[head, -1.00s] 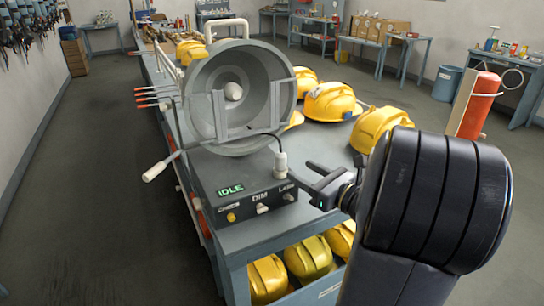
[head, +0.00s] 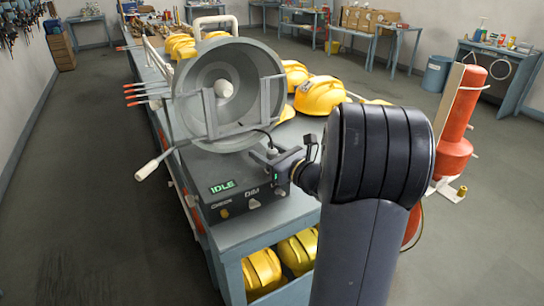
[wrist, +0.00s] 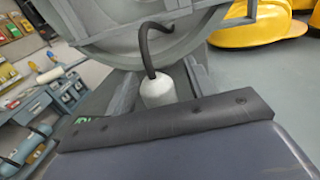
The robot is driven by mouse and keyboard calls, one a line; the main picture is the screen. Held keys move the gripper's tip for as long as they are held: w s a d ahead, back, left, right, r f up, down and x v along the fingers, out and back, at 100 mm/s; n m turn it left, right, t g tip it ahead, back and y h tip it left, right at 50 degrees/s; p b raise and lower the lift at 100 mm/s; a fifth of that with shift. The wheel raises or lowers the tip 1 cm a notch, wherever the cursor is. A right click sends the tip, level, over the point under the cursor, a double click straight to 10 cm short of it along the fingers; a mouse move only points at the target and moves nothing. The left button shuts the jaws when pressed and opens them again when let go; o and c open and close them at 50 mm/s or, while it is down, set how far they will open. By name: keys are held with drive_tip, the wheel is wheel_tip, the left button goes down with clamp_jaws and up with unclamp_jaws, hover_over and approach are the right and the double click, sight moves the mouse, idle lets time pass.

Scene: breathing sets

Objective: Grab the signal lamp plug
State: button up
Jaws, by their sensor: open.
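The signal lamp (head: 225,70) is a large grey round lamp in a bracket above a dark control box (head: 235,190) with a green IDLE display. The plug (wrist: 168,88) is a pale cylinder, standing upright, with a black cable (wrist: 150,48) curving from its top. In the head view its top (head: 273,149) shows just behind my gripper, and its lower part is hidden. My gripper (head: 267,158) is open and at the plug. I cannot tell whether the jaws touch it. In the wrist view a dark bar crosses in front of the plug's base.
Yellow helmets (head: 320,96) stand on the bench behind the lamp, and more (head: 262,270) lie on the shelf below. A crank handle (head: 147,171) sticks out left of the lamp. A red cylinder (head: 457,125) stands at the right. The left floor is clear.

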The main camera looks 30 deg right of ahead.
drive_tip(key=shift+w, duration=0.1)
drive_tip(key=c, duration=1.1)
drive_tip(key=shift+r, duration=0.15)
